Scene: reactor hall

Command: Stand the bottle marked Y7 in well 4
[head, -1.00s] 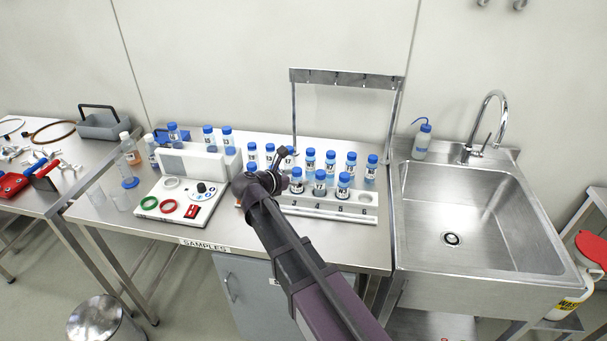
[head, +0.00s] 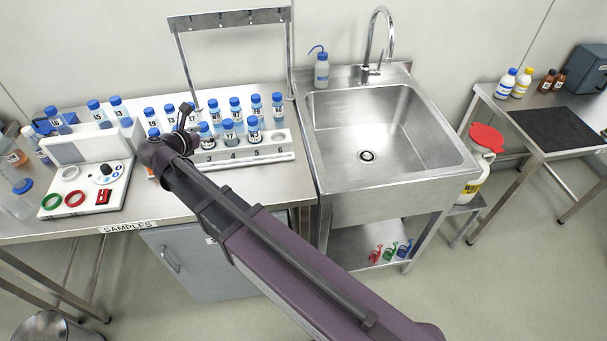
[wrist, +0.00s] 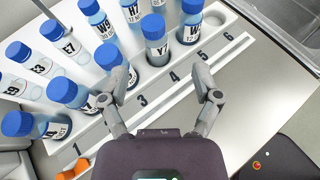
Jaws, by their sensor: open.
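The bottle marked Y7 (wrist: 157,44), blue-capped with grey-blue contents, stands upright in the front row of the white rack (wrist: 235,52), behind the number 4. It also shows above the 4 in the head view (head: 229,134), where its label is hard to read. My gripper (wrist: 157,84) is open and empty in the wrist view, its fingers apart on either side in front of Y7, with no visible contact. In the head view my gripper (head: 184,116) is at the rack's left part. Well 4 itself is covered by the bottle.
Several other blue-capped bottles crowd behind and left. A metal frame (head: 230,16) rises behind the rack. A sink (head: 385,135) is at right.

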